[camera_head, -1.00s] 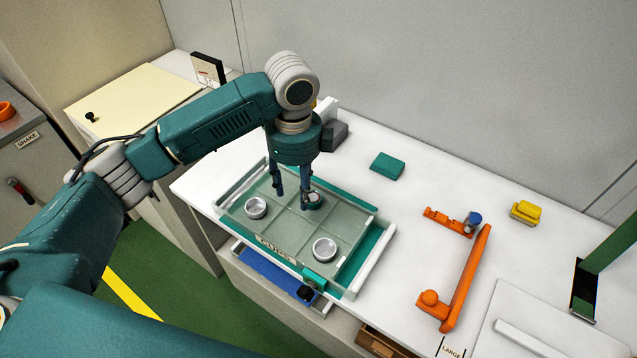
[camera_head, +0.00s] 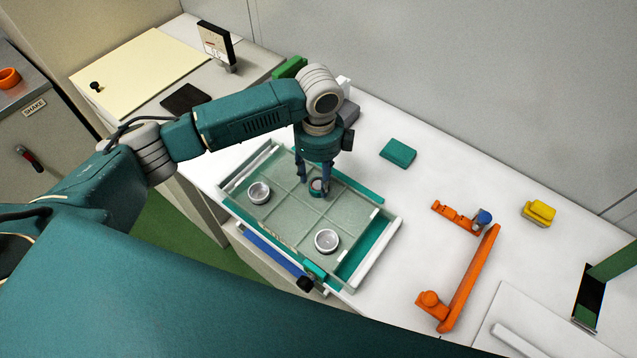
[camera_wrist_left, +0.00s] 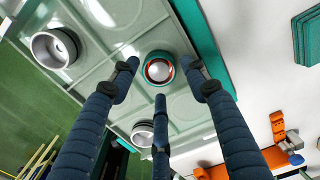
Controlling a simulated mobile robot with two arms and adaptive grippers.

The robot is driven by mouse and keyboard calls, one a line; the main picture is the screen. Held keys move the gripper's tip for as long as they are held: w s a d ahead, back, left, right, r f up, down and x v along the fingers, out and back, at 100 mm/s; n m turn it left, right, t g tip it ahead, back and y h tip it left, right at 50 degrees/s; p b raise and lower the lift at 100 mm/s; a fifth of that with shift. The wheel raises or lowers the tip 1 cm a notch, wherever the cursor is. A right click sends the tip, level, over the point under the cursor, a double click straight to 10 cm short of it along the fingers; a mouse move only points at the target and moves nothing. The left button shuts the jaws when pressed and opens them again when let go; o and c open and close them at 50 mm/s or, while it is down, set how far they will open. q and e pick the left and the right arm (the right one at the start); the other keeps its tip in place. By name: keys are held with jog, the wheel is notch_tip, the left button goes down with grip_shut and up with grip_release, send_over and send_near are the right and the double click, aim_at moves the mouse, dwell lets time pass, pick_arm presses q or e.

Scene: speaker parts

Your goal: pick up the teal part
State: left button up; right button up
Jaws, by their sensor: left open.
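A small round teal-rimmed part (camera_wrist_left: 158,68) with an orange ring and silvery centre sits in a compartment of the clear divided tray (camera_head: 290,229). In the head view this part (camera_head: 317,187) is partly hidden by my fingers. My left gripper (camera_head: 313,185) points down over it, fingers open. In the left wrist view the three fingers of this gripper (camera_wrist_left: 160,77) are spread around the part; I cannot tell whether any touches it. My right gripper is not in view.
Two silvery cups, one left (camera_head: 259,192) and one front (camera_head: 327,241), stand in other tray compartments. A teal block (camera_head: 397,153) lies on the white table behind the tray. An orange bracket (camera_head: 468,280) and a yellow block (camera_head: 538,212) lie to the right.

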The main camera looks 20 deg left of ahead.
aim_at(315, 185)
pick_arm(q)
notch_tip(315, 185, down, 2)
jog(key=shift+f, duration=0.1)
jog(key=shift+a+f, duration=0.1)
jog(key=shift+f, duration=0.05)
jog(key=shift+c, duration=1.3)
jog(key=c, duration=0.8)
jog(key=shift+c, duration=0.5)
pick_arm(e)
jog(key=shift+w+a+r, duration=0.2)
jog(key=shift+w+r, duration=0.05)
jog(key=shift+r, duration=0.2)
